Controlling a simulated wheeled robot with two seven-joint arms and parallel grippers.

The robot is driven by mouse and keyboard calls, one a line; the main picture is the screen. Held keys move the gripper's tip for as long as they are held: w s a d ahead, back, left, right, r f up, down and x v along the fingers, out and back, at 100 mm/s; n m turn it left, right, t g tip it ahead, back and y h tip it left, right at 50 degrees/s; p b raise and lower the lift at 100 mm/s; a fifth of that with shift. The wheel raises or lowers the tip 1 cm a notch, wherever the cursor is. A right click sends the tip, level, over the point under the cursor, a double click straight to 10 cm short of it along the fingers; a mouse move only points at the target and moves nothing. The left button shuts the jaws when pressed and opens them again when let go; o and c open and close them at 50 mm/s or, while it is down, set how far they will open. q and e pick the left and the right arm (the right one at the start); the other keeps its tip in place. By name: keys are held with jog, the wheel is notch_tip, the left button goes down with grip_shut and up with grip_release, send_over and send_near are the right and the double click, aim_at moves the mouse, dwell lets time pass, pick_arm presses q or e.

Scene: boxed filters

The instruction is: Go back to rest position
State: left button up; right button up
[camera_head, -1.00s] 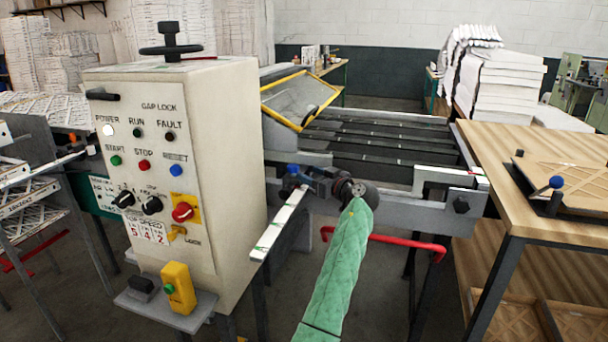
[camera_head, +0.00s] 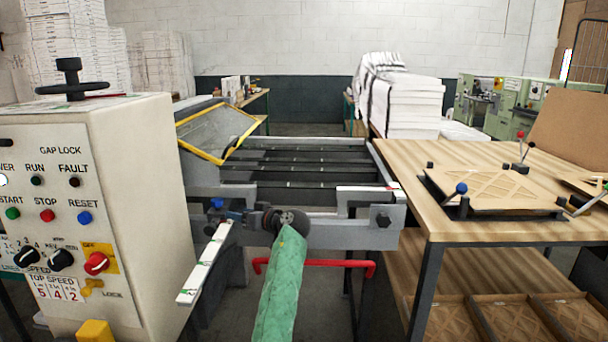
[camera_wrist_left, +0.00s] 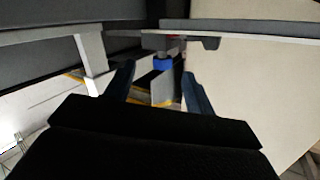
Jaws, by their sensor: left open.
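My left arm, in a green quilted sleeve, comes in from the bottom of the head view. Its left gripper (camera_head: 230,212) is small and dark there, at the front of the machine beside a blue knob (camera_head: 217,203). In the left wrist view the two dark fingers (camera_wrist_left: 159,72) are apart, and a blue knob (camera_wrist_left: 162,65) shows in the gap near their tips. I cannot tell whether either finger touches it. Nothing is seen held. My right gripper is not in view.
A control cabinet (camera_head: 150,180) stands close on the left. The slatted machine bed (camera_head: 300,172) lies behind my gripper, with a red bar (camera_head: 320,263) low in front. A wooden table (camera_head: 420,215) with framed filter panels (camera_head: 490,190) is on the right.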

pick_arm(q)
jog(key=s+d+r+m+t+h, duration=0.2)
jog(key=s+d+r+m+h, duration=0.15)
jog(key=s+m+h, duration=0.35)
jog(key=s+d+f+m+h+p, duration=0.2)
jog(key=s+d+f+h, duration=0.1)
jog(key=s+f+h, duration=0.55)
jog(key=s+f+g+p, duration=0.1)
jog(key=s+f+g, duration=0.2)
jog(key=s+f, duration=0.5)
jog(key=s+f+m+g+p, duration=0.1)
jog(key=s+f, duration=0.8)
jog(key=s, duration=1.3)
jog(key=s+f+m+g+p, duration=0.1)
jog(key=s+f+g+p, duration=0.2)
jog(key=s+f, duration=0.5)
jog(key=s+g, duration=0.1)
jog(key=s, duration=0.6)
jog(key=shift+s+a+f+g, duration=0.2)
jog(key=shift+s+g, duration=0.1)
jog(key=shift+s, duration=0.1)
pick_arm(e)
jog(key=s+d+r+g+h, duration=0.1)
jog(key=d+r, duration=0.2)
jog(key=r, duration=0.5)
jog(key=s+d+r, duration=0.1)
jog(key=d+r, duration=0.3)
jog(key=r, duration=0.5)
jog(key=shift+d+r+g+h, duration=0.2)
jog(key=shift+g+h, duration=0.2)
